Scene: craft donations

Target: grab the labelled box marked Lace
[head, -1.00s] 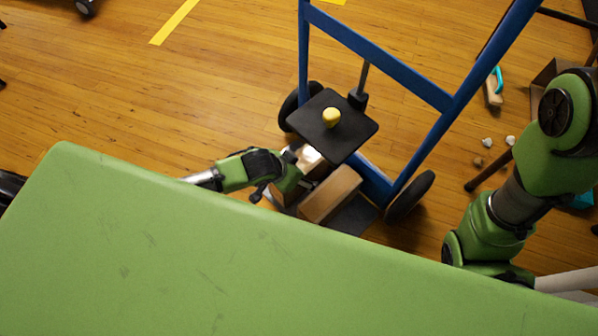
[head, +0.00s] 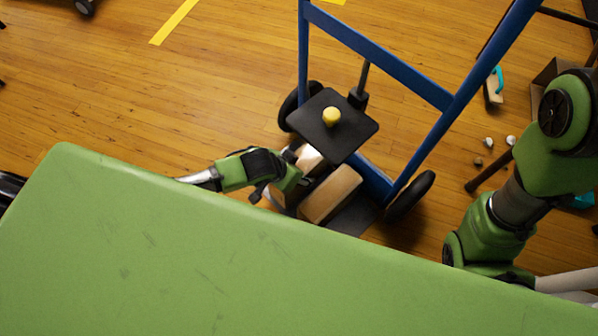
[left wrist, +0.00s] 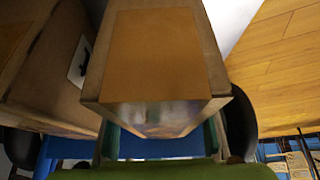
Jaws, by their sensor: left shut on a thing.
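A brown cardboard box (left wrist: 155,55) fills the middle of the left wrist view, with a plain orange-brown panel and a picture-like, blurred lower end. Another brown box (left wrist: 45,75) stands close at the left, with part of a white label showing. In the head view a brown box (head: 332,195) sits low on the blue hand truck (head: 385,60), beside the gripper. My right gripper is out of frame.
A black plate with a yellow knob (head: 331,117) hangs over the boxes. The green table top (head: 150,240) lies in front and hides part of the truck's base. Wooden floor (head: 130,100) is clear to the left. Small items lie on the floor at right.

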